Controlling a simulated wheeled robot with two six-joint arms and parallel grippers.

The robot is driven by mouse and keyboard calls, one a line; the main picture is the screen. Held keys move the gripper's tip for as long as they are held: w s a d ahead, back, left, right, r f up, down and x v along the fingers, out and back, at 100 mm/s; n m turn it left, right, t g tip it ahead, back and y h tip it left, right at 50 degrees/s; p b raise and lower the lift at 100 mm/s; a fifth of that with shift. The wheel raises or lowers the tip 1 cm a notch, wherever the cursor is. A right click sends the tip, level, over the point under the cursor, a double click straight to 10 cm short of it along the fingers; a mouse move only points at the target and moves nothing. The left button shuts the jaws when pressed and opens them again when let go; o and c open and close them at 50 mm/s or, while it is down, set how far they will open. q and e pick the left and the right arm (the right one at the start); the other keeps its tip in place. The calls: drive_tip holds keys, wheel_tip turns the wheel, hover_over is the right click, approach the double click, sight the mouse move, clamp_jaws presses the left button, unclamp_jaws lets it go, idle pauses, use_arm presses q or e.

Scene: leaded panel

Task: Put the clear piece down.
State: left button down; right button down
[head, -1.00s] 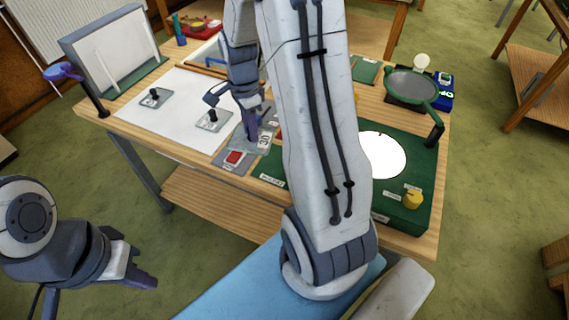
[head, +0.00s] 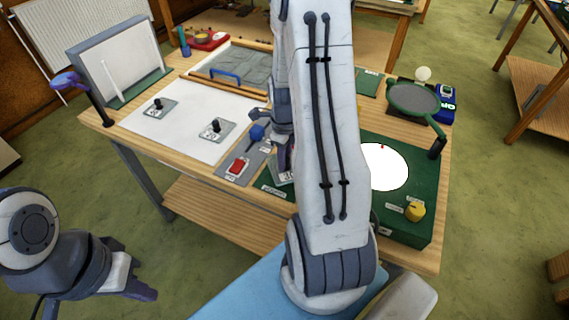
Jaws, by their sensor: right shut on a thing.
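My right gripper (head: 284,155) is shut on a clear piece (head: 284,176), a small see-through plate with a printed label. It is over the left part of the green board, by the grey switch panel. My forearm covers part of it, and I cannot tell whether it touches the surface. Two other small plates with black knobs, one further left (head: 158,108) and one nearer (head: 216,131), lie on the white sheet (head: 185,105). My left gripper (head: 140,290) is low at the left, away from the table; its jaw gap is unclear.
The grey panel (head: 228,176) has a red switch (head: 237,167) and a blue knob (head: 257,132). The green board (head: 405,226) has a bright white disc (head: 383,166) and a yellow knob (head: 415,211). A round green-rimmed lens (head: 413,99) stands behind. A blue-handled tray (head: 225,75) is at the back.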

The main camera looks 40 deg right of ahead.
wheel_tip(320, 180, down, 3)
drive_tip(key=shift+r, duration=0.15)
drive_tip(key=shift+f, duration=0.2)
drive_tip(key=c, duration=0.6)
unclamp_jaws()
drive_tip(key=shift+c, duration=0.2)
drive_tip(key=shift+r, duration=0.1)
drive_tip(key=shift+r, duration=0.25)
wheel_tip(320, 180, up, 12)
drive_tip(key=shift+f+b, duration=0.1)
drive_tip(key=shift+b, duration=0.6)
